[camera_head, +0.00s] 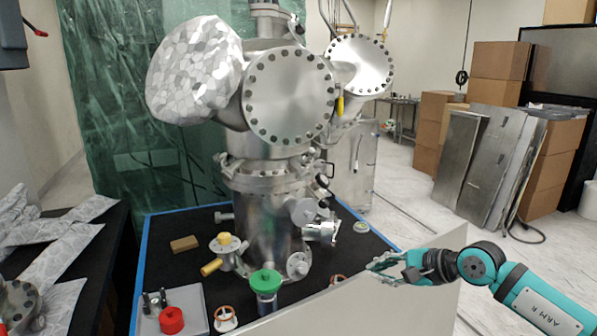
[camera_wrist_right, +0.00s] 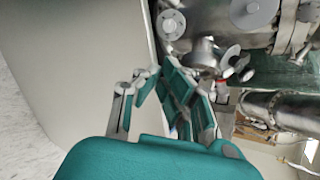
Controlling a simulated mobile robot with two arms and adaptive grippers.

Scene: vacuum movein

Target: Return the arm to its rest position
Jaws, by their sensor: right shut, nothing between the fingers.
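My left gripper is in neither view.
A black bench top with a blue edge (camera_head: 150,285) carries a green-topped container (camera_head: 265,281), a red part (camera_head: 171,320) and a tan block (camera_head: 184,243). Foil-covered parts (camera_head: 55,245) lie on a dark surface at left. Boxes (camera_head: 497,62) and metal panels (camera_head: 490,160) stand at back right.

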